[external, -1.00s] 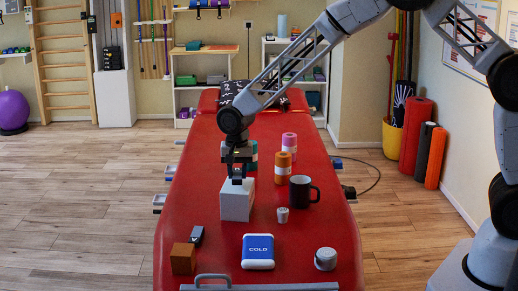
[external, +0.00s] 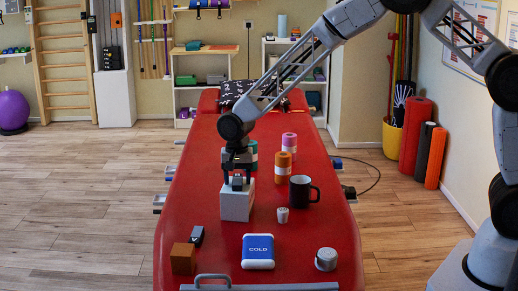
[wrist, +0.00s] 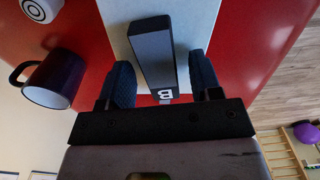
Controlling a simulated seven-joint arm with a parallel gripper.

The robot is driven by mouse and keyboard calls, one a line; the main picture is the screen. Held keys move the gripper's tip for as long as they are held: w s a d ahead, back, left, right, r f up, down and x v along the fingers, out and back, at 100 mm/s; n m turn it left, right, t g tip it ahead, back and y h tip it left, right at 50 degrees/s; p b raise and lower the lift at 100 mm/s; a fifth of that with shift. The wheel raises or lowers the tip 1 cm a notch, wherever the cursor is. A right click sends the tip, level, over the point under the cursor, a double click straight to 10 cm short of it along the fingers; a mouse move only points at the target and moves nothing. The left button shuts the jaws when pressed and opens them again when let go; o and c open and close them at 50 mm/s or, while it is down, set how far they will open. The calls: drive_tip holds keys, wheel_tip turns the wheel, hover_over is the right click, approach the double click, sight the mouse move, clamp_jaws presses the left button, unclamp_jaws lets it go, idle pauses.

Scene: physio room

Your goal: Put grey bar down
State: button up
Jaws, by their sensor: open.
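The grey bar (wrist: 152,52), dark with a white label marked B at one end, lies on top of the white block (wrist: 187,22) in the wrist view. In the external view the bar (external: 237,183) shows as a small dark shape on top of the white block (external: 237,205). My gripper (wrist: 161,62) is open, with one finger on each side of the bar's labelled end. A gap shows between the bar and the right finger; the left finger looks very close to the bar. In the external view my gripper (external: 237,176) is just over the block.

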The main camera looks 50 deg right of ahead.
sight(237, 179)
drive_tip(key=shift+r, duration=0.1)
wheel_tip(237, 179, up, 12)
idle(0.8)
drive_tip(key=shift+r, duration=0.1)
idle(0.6)
